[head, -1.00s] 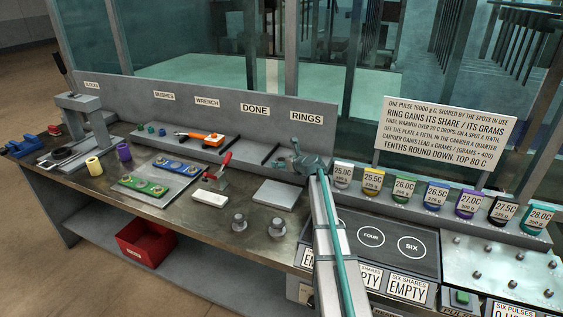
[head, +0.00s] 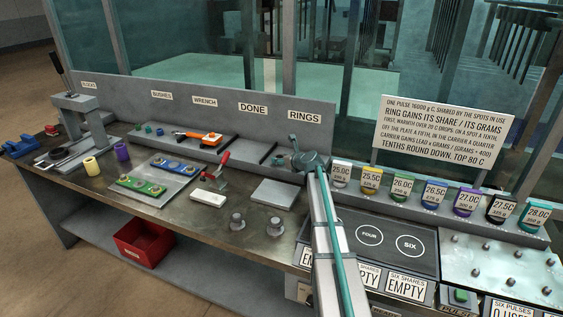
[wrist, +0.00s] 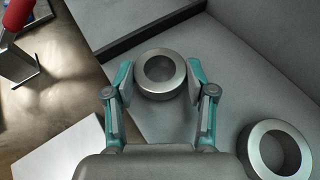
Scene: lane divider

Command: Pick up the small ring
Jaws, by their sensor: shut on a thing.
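The small ring (wrist: 160,91), a grey metal ring with an open centre, sits between the two teal fingers of my gripper (wrist: 158,84) in the wrist view. The fingers are shut on it from its left and right sides. A larger grey ring (wrist: 254,138) lies on the tray floor at lower right, apart from the gripper. In the head view my gripper (head: 299,150) is at the bay under the RINGS sign (head: 304,117). There the arm and gripper hide most of the bay, and I cannot make out the held ring or tell its height.
A low divider (wrist: 150,27) runs beside the gripper in the wrist view. A red-handled clamp (head: 222,165) and a pale grey plate (head: 278,193) stand in front of the bay. Labelled coloured holders, such as the 25.0C one (head: 341,172), line the right.

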